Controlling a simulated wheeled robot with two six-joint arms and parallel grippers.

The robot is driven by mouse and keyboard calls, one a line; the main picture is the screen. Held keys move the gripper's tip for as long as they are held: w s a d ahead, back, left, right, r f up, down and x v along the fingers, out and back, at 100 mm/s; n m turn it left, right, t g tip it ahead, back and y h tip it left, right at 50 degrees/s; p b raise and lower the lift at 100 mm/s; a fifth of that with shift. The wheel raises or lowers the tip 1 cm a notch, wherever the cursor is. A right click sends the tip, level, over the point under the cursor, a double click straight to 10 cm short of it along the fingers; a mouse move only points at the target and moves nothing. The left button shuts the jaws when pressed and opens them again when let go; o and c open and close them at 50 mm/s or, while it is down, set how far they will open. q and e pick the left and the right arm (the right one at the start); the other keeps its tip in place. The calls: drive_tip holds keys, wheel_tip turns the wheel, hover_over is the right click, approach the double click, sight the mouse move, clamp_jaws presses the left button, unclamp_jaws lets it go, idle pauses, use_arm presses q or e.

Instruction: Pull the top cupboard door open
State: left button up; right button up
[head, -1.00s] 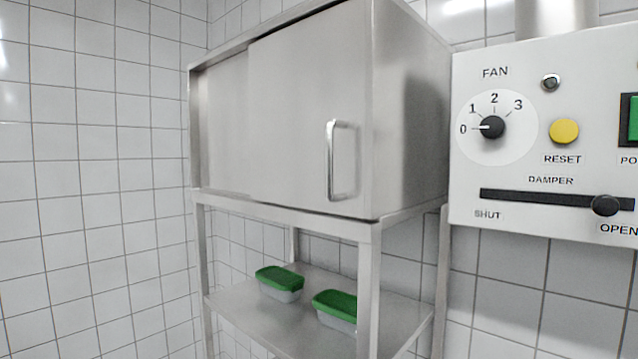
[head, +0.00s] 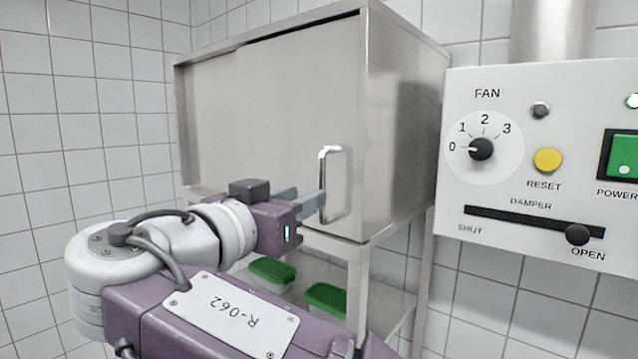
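The top cupboard (head: 405,130) is a steel box on a steel stand. Its flat front door (head: 265,110) looks shut, with no inside showing. A vertical bar handle (head: 323,165) is at the right side of the door. My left gripper is out of view.
A shelf under the cupboard holds two tubs with green lids, one at left (head: 272,270) and one at right (head: 327,299), partly behind my arm. A control panel (head: 545,110) with dial and slider is on the right. White tiled walls stand behind and left.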

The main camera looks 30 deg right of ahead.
sight(322, 214)
drive_tip(key=p+x, duration=0.1)
drive_tip(key=x, duration=0.2)
drive_tip(key=p+x, duration=0.1)
drive_tip(key=x, duration=0.2)
drive_tip(key=shift+s+d+r, duration=0.15)
drive_tip(key=shift+s+d, duration=0.1)
drive_tip(key=shift+d, duration=0.25)
drive_tip(key=shift+w+a, duration=0.2)
drive_tip(key=shift+a, duration=0.15)
drive_tip(key=shift+c, duration=0.8)
drive_tip(key=shift+w, duration=0.1)
drive_tip(key=c, duration=0.6)
clamp_jaws()
